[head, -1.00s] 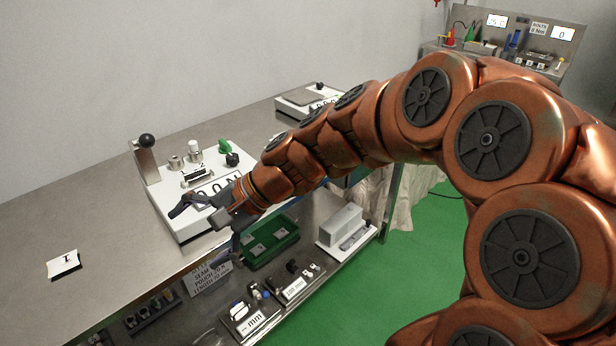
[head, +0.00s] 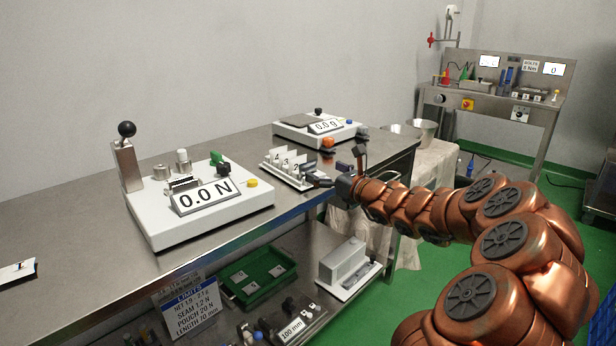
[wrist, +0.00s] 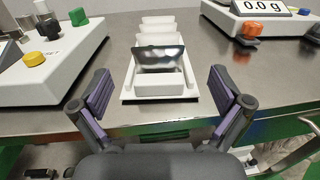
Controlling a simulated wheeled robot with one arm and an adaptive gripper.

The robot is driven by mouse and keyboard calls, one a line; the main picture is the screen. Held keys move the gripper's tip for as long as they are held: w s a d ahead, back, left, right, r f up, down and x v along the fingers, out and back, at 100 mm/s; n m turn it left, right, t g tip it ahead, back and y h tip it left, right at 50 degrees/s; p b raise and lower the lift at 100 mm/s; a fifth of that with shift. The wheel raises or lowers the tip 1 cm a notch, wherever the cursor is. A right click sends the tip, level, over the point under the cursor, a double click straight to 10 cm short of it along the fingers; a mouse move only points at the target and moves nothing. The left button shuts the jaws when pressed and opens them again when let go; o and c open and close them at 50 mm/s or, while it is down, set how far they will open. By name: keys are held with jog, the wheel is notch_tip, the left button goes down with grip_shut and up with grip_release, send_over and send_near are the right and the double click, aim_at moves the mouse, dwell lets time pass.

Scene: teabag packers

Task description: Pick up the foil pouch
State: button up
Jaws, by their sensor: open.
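A rack (wrist: 187,88) stands near the table's front edge, straight ahead in the wrist view; it also shows in the head view (head: 272,171). It holds several upright pouches with white faces, some showing numbers in the head view. The front one in the wrist view has a dark, shiny face and looks like a foil pouch (wrist: 158,58). My gripper (wrist: 160,95) is open and empty, its fingers spread to either side of the rack's near end, short of the pouch. In the head view my gripper (head: 340,166) is at the rack's right, by the table edge.
A white force tester (head: 205,225) reading 0.0 N stands left of the rack. A scale (head: 345,133) reading 0.0 g stands behind it. A white pouch or card (head: 18,270) marked 1 lies at far left. The lower shelf holds a green tray (head: 235,290).

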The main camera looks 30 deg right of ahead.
aim_at(310, 167)
jog(key=w, duration=0.1)
jog(key=w+b, duration=0.1)
jog(key=w, duration=0.1)
jog(key=w+a+f, duration=0.1)
jog(key=w, duration=0.1)
jog(key=shift+w+r+b, duration=0.2)
jog(key=shift+w+b, duration=0.1)
jog(key=shift+w, duration=0.45)
jog(key=shift+c, duration=0.4)
jog(key=c, duration=0.7)
